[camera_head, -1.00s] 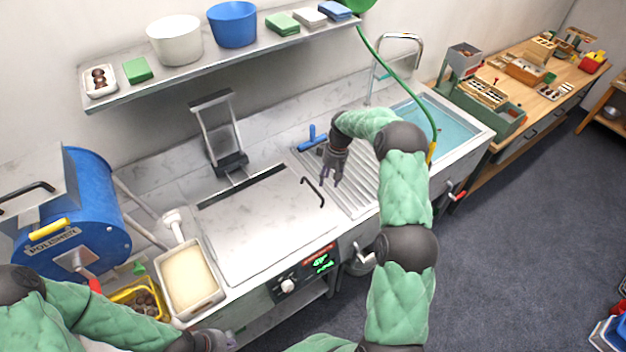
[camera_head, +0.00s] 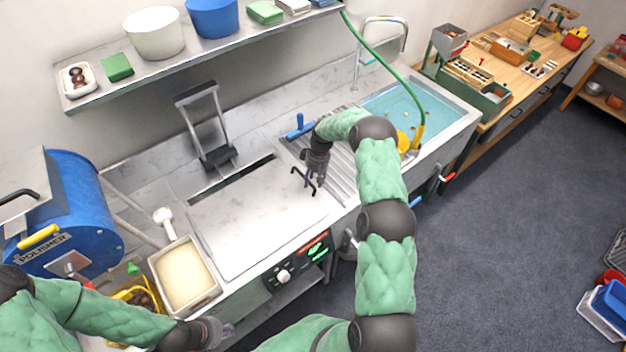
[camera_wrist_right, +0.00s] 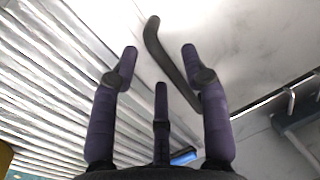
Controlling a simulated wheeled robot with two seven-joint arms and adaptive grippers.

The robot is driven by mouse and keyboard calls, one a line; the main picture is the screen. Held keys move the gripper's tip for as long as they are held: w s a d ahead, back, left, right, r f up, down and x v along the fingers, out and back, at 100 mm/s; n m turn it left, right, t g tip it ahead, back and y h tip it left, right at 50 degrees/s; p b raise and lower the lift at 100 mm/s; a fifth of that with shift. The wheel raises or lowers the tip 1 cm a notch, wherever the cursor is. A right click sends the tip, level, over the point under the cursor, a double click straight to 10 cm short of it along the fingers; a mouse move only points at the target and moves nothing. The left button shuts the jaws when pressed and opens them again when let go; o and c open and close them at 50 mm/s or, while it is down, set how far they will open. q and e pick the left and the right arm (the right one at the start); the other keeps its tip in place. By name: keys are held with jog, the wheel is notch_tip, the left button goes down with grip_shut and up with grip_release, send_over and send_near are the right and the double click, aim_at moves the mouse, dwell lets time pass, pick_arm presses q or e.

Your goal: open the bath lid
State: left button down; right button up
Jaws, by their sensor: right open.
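The bath lid (camera_head: 250,225) is a flat pale marbled panel in the counter, lying closed. Its dark bar handle (camera_head: 305,180) is at the lid's right side. My right gripper (camera_head: 312,178) is at the handle. In the right wrist view the handle (camera_wrist_right: 170,60) passes between the spread fingers of my right gripper (camera_wrist_right: 160,70), which are open and not closed on it. I cannot tell whether they touch it. My left gripper (camera_head: 215,330) is low at the front edge, near the tray; its fingers are too small to read.
A tray of pale material (camera_head: 185,275) stands left of the lid, and a blue polisher (camera_head: 75,210) further left. A ribbed drainboard (camera_head: 340,165) and a water-filled sink (camera_head: 415,110) lie right. A metal frame (camera_head: 205,125) stands behind the lid.

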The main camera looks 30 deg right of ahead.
jog(key=shift+f, duration=0.3)
